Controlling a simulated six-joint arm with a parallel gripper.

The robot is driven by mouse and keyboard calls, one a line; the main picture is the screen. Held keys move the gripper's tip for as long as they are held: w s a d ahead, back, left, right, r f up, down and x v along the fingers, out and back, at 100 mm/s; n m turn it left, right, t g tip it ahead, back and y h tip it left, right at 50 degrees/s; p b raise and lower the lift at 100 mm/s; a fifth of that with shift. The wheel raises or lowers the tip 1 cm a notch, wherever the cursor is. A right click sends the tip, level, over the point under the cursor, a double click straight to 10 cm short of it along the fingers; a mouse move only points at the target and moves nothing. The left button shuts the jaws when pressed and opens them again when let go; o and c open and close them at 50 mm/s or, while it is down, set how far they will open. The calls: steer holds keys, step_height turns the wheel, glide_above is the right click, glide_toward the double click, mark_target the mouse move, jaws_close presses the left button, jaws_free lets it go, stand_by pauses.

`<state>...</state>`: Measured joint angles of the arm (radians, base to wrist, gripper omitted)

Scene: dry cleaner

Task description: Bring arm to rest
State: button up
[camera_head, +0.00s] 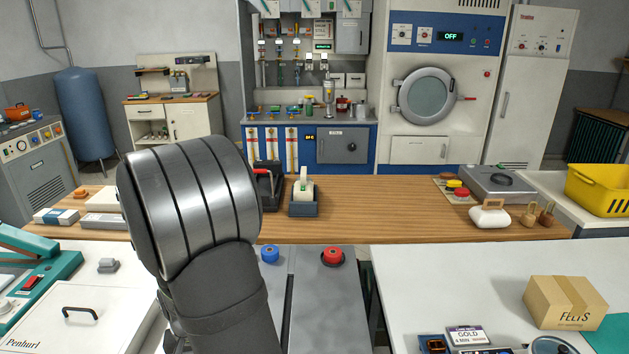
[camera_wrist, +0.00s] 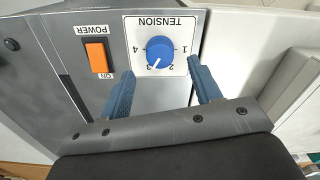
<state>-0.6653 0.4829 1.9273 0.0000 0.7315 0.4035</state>
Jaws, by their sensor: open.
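My gripper (camera_wrist: 163,92) is open and empty in the wrist view, its two blue fingers apart. Between and beyond the fingertips is a blue dial (camera_wrist: 160,50) on a white plate marked TENSION, its white pointer between 2 and 3. An orange POWER switch (camera_wrist: 97,55) sits left of the dial on the grey panel. I cannot tell whether the fingers touch the panel. In the head view my arm (camera_head: 195,210) rises at the left centre and hides part of the counter; the gripper itself is not visible there.
A wooden counter (camera_head: 400,213) crosses the middle, with an iron-like tool in a dark holder (camera_head: 304,205). Blue (camera_head: 270,253) and red (camera_head: 333,256) knobs stand on grey panels in front. A cardboard box (camera_head: 566,302) and yellow basket (camera_head: 600,190) are at right. The white right worktop is partly clear.

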step_height(320, 180, down, 4)
steer(key=shift+f, duration=0.2)
steer(key=n, duration=0.3)
steer(key=shift+r+n, duration=0.1)
steer(key=shift+n, duration=0.3)
steer(key=n, duration=0.4)
steer(key=shift+n, duration=0.3)
steer(key=n, duration=0.6)
steer(key=shift+n, duration=0.4)
